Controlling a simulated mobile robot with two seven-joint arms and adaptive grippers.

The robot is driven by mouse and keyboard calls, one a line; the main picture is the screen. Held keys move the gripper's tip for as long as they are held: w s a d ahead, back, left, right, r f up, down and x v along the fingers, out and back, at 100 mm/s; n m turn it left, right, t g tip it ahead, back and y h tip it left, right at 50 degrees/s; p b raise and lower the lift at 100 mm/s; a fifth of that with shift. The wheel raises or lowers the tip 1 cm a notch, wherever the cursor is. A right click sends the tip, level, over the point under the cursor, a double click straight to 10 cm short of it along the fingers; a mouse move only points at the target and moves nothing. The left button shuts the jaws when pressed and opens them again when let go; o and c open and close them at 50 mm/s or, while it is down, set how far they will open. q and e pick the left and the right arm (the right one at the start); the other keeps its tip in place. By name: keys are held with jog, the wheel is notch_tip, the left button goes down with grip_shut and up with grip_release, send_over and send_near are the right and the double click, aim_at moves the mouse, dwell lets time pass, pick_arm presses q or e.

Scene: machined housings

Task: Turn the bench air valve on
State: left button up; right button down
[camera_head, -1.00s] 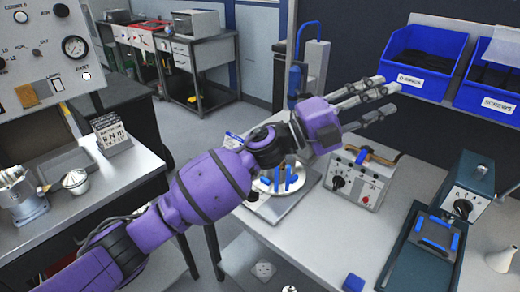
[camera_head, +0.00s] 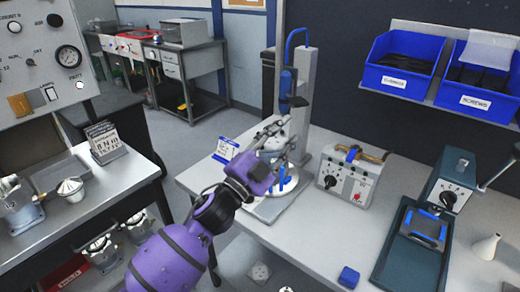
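A grey control box (camera_head: 347,185) with a black knob stands on the right bench. A brass pipe (camera_head: 372,156) with a blue handle (camera_head: 352,153) runs over its top; this looks like the bench air valve, but I cannot read a label. My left gripper (camera_head: 284,136) is to the left of the box, over the round plate of the press stand. Its fingers look spread and empty, and partly hide the stand. The blue handle is clear of the gripper. My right gripper is out of view.
The press stand (camera_head: 298,85) rises behind my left gripper. A teal fixture (camera_head: 412,255) and a white funnel (camera_head: 485,247) stand at the right. Blue bins (camera_head: 402,68) hang on the back wall. A gauge panel (camera_head: 45,62) is at the left.

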pick_arm(q)
jog(key=a+f+n+y, duration=0.1)
jog(key=a, duration=0.1)
jog(key=a+f+n+t+y, duration=0.1)
jog(key=f, duration=0.1)
jog(key=shift+s+a+f+n, duration=0.1)
jog(key=shift+a+f+n, duration=0.05)
jog(key=shift+a+n, duration=0.2)
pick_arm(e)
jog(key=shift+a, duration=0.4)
